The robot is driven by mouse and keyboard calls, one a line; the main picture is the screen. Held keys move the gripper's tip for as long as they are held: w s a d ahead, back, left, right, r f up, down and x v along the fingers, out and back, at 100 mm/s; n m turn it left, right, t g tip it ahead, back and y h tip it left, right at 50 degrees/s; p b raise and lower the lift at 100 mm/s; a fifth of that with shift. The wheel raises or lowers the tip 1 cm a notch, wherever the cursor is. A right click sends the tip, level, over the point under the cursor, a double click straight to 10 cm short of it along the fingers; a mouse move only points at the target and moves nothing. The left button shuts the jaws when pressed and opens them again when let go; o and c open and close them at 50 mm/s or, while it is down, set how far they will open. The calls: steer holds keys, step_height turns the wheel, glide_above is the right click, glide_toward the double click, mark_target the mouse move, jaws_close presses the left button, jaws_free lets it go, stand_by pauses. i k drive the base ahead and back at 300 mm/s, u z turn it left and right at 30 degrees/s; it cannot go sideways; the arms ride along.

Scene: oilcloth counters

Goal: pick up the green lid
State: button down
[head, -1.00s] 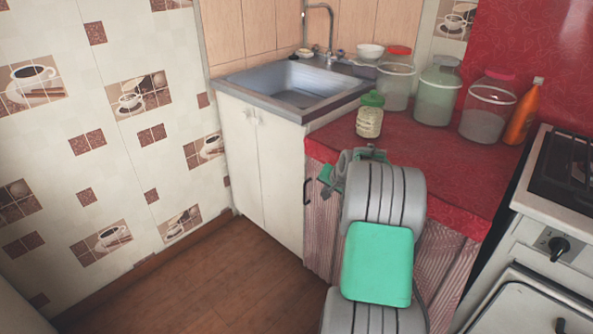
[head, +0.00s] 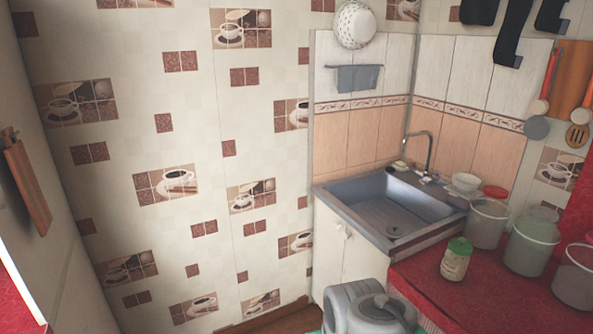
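The green lid (head: 460,244) sits on top of a small clear jar (head: 455,267) with pale contents. The jar stands upright on the red counter (head: 470,290), near its left edge, to the right of the sink's front corner. Grey links of my own arm show at the bottom, in front of the counter and to the left of the jar. My gripper's fingers are not visible in the head view, so I cannot tell what they hold.
Large clear jars (head: 531,243) stand behind and to the right of the small jar. The steel sink (head: 345,192) with its tap (head: 430,150) is at the left back. A white bowl (head: 465,183) sits by the sink. Tiled wall fills the left.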

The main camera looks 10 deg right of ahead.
mark_target(461, 246)
steer(key=z, duration=0.55)
steer(key=i, duration=1.2)
steer(key=z, duration=0.2)
